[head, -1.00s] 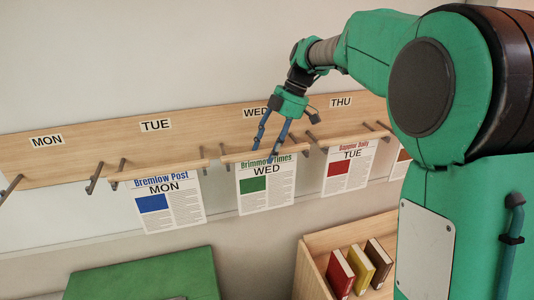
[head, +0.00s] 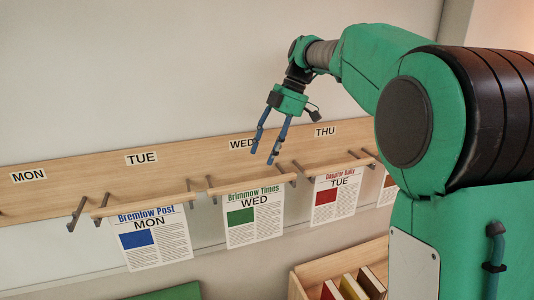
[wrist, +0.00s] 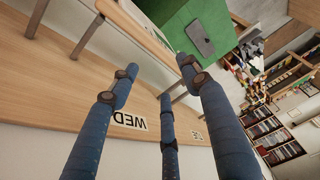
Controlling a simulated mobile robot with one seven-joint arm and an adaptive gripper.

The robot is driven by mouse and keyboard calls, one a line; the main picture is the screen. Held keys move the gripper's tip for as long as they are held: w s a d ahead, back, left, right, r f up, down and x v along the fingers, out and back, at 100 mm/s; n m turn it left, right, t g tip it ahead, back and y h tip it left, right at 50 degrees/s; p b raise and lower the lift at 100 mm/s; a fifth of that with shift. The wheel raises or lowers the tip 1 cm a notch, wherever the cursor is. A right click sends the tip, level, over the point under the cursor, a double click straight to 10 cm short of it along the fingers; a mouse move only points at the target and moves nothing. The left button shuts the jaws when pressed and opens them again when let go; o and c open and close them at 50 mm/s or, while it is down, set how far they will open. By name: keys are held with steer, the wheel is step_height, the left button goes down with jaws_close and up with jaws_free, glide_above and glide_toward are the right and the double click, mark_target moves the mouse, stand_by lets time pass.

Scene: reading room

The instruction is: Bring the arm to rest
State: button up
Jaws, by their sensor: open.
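My green gripper (head: 262,157) with blue fingers is at the end of my bent arm, in front of the wooden wall rack (head: 60,202). Its fingers are spread and empty, pointing down, a little above the hanging Brimmow Times paper (head: 240,216) marked WED. In the wrist view the spread fingers (wrist: 158,78) have nothing between them. The WED label (wrist: 129,121) shows behind them there. I see no contact between the fingers and the rack.
The Bremlow Post (head: 155,240) hangs to the left and the Dapper Daily (head: 337,197) to the right. Pegs (head: 77,213) stick out from the rack. A wooden bin with books (head: 352,288) stands below right. A green surface (head: 168,293) is below. The wall above is clear.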

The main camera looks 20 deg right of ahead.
stand_by(0.3)
steer(key=s+a+f+m+t+h+b, duration=0.1)
steer(key=s+a+f+m+b, duration=0.15)
steer(key=s+m, duration=0.45)
steer(key=s+a+f+m+t+h+b, duration=0.1)
steer(key=s+a+f+m+h+b, duration=0.2)
steer(key=s, duration=0.8)
steer(key=s+f+m+t+b, duration=0.3)
steer(key=s+f+m, duration=0.5)
steer(key=s+f, duration=0.9)
steer(key=shift+d+f+t+b, duration=0.15)
steer(key=shift+d+t+b, duration=0.2)
steer(key=shift+b, duration=0.3)
